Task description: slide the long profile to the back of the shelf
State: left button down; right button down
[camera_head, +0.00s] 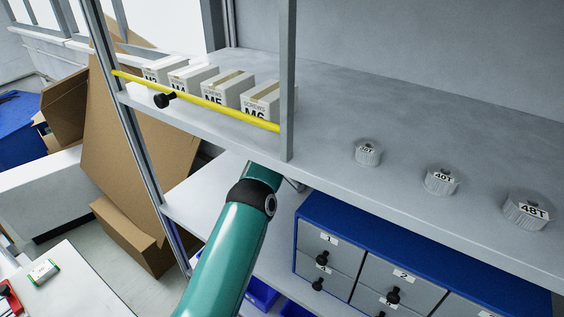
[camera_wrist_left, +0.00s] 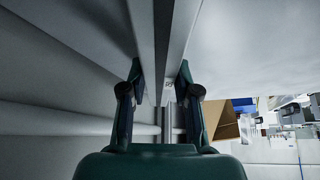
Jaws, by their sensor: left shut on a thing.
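In the left wrist view, the long profile (camera_wrist_left: 181,40) is a pale grey metal bar with a dark band along its middle. It runs away between the two fingers of my left gripper (camera_wrist_left: 160,74), which is shut on it. In the head view my teal left arm reaches up to the shelf (camera_head: 330,178) and passes under its front edge. The shelf board hides my left gripper there, and I cannot make out the profile in that view. My right gripper is in neither view.
Several white screw boxes (camera_head: 228,88) stand on the shelf behind a yellow bar (camera_head: 200,101) with a black knob. Numbered round parts (camera_head: 441,181) sit farther right. A blue drawer cabinet (camera_head: 420,258) stands below. Cardboard (camera_head: 125,150) leans at the left.

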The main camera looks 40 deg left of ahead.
pick_arm(q)
jog(key=c, duration=0.8)
grip_release()
jog(key=shift+o, duration=0.2)
